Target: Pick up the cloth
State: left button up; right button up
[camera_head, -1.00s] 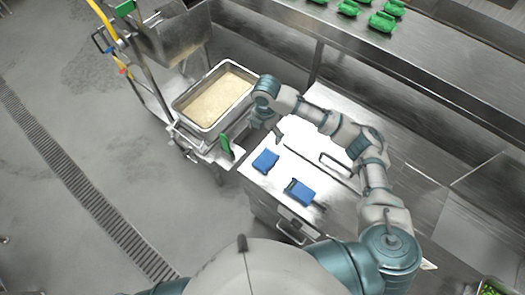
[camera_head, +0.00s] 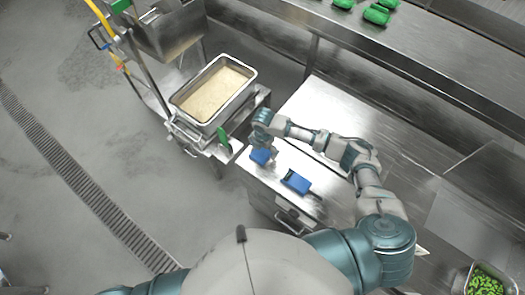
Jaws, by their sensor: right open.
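A blue cloth (camera_head: 260,157) lies near the left edge of the steel table, partly hidden by my right gripper. A second blue item (camera_head: 297,182), with a dark part at its side, lies to its right on the same table; I cannot tell from its shape which of the two is the cloth. My right gripper (camera_head: 275,151) is open, pointing down over or close beside the left blue piece. I cannot tell whether it touches it. My left gripper is out of view.
The steel table (camera_head: 325,103) stands below a shelf (camera_head: 400,50) with several green items (camera_head: 376,14). A deep tray of rice (camera_head: 182,98) stands on a cart at the left. A container of green pieces (camera_head: 487,281) is at the lower right. The floor at left is open.

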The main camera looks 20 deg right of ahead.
aim_at(263, 150)
jog(key=shift+w+f, duration=0.1)
jog(key=shift+f, duration=0.1)
jog(key=shift+d, duration=0.1)
jog(key=c, duration=1.1)
jog(key=shift+r, duration=0.1)
jog(key=shift+r, duration=0.6)
notch_tip(263, 150, up, 2)
jog(key=shift+r+b, duration=0.1)
jog(key=shift+b, duration=0.25)
jog(key=s+a, duration=0.1)
jog(key=s, duration=0.7)
jog(key=s+a+r+b, duration=0.1)
jog(key=s, duration=0.7)
jog(key=shift+a+r, duration=0.25)
jog(key=shift+a, duration=0.15)
